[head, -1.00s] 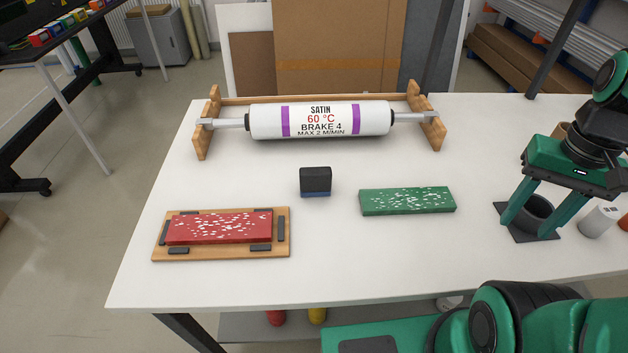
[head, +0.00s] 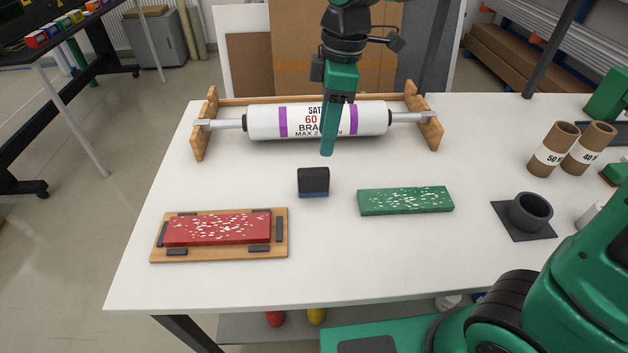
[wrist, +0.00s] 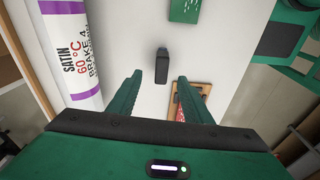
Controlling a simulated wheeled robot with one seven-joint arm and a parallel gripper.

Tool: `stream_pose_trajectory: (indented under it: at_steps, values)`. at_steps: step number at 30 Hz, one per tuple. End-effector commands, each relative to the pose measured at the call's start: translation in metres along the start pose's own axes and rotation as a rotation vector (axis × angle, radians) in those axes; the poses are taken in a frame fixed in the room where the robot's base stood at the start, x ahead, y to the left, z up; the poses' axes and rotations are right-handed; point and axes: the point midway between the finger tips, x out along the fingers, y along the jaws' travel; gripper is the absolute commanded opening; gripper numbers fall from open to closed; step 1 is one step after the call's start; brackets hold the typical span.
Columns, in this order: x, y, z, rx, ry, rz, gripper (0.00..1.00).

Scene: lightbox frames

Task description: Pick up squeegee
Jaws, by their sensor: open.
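The squeegee looks to be the small black block with a blue lower edge (head: 313,181), standing on the white table near its middle. In the wrist view the black block (wrist: 161,68) shows ahead of and between the two fingers. My gripper (head: 327,151) hangs fingers-down above the table, in front of the white roller in the head view, above and slightly right of the block. It also shows in the wrist view (wrist: 160,80), with its fingers spread and nothing between them. It is apart from the block.
A white roller (head: 265,121) rests in a wooden cradle (head: 201,140) behind. A red speckled slab (head: 218,228) lies on a wooden board (head: 168,256) front left. A green speckled slab (head: 405,200) lies right. A dark round holder (head: 529,212) and cardboard tubes (head: 552,148) stand further right.

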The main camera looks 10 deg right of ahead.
Motion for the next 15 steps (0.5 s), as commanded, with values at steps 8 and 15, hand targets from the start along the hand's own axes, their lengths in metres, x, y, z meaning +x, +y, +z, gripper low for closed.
stream_pose_trajectory:
  at_steps: [8,15]
  values:
    - [0.028,-0.003,-0.016,-0.071,0.002,-0.008,0.45]
    - [0.055,-0.003,-0.016,-0.068,0.004,-0.004,0.45]
